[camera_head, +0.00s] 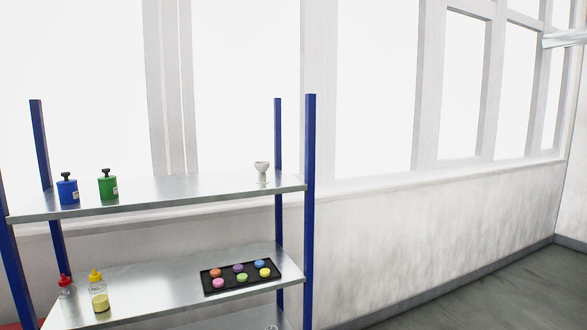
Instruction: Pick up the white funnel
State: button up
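The white funnel (262,171) stands on the top shelf of a metal rack, near its right end and close to the back right blue post. It looks upright, with a wider top and a narrower lower part. It is small in this view, so fine detail is hard to tell. My gripper is not in view.
The top shelf (190,196) also holds a blue container (68,192) and a green container (108,187) at left. A lower shelf (155,291) holds a dark tray (217,289) of coloured discs, bottles and a yellow object (100,303). Floor (500,295) at right is clear.

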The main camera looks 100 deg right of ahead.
aim_at(262, 166)
jog(key=z, duration=3.1)
jog(key=u, duration=4.25)
jog(key=z, duration=4.25)
